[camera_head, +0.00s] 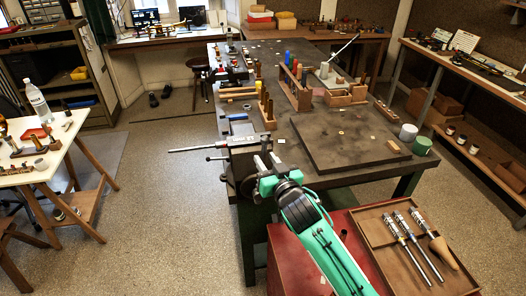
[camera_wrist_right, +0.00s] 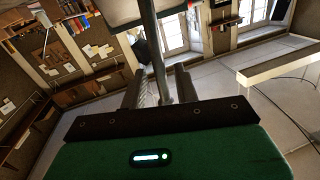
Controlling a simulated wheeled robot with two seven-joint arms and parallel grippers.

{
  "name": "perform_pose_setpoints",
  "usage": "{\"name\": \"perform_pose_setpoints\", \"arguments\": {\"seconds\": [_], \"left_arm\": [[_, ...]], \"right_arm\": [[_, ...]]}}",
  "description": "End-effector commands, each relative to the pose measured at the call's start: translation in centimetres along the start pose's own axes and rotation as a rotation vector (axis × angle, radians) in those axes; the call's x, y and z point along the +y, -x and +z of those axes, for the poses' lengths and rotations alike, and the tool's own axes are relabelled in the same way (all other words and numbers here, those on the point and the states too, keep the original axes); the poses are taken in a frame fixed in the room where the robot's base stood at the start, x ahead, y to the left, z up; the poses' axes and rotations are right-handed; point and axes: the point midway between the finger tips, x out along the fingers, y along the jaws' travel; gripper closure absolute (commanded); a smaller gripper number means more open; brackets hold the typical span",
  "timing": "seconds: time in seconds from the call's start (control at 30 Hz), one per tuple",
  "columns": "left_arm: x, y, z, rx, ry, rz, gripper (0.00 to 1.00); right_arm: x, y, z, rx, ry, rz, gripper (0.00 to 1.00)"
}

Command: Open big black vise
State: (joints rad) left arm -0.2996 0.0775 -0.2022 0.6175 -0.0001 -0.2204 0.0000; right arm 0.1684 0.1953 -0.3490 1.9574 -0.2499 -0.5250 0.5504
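The big black vise (camera_head: 241,164) sits at the near left corner of the dark workbench. Long silver bars (camera_head: 196,149) stick out from it to the left. My right gripper (camera_head: 266,163) is at the vise's right side, close to it, and partly hides it. In the right wrist view, a metal rod (camera_wrist_right: 157,45) runs up between the two fingers of my right gripper (camera_wrist_right: 161,88). The fingers stand apart with a narrow gap beside the rod, so they look open around it. Contact with the rod cannot be made out. My left gripper is out of view.
A red cabinet with a tool tray (camera_head: 384,237) stands near right. Floor (camera_head: 165,215) left of the vise is free.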

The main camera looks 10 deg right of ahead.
Motion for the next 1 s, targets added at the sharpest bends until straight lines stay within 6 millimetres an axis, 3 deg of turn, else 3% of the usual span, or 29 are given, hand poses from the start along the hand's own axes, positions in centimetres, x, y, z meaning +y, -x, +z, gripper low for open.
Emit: {"name": "perform_pose_setpoints", "arguments": {"seconds": [0.2, 0.57, 0.73, 1.0], "left_arm": [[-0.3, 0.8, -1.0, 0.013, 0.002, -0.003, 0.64], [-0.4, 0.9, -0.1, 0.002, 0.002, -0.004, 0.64], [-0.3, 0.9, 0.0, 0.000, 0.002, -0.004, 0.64], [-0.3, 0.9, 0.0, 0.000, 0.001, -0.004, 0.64]], "right_arm": [[0.0, -2.2, 0.0, -0.001, -0.001, 0.000, 0.69], [0.0, -2.7, 0.1, -0.001, -0.001, 0.000, 0.69], [0.0, -2.6, 0.1, -0.001, -0.001, 0.000, 0.99], [0.0, -2.7, 0.1, -0.002, 0.003, 0.000, 1.00]]}}
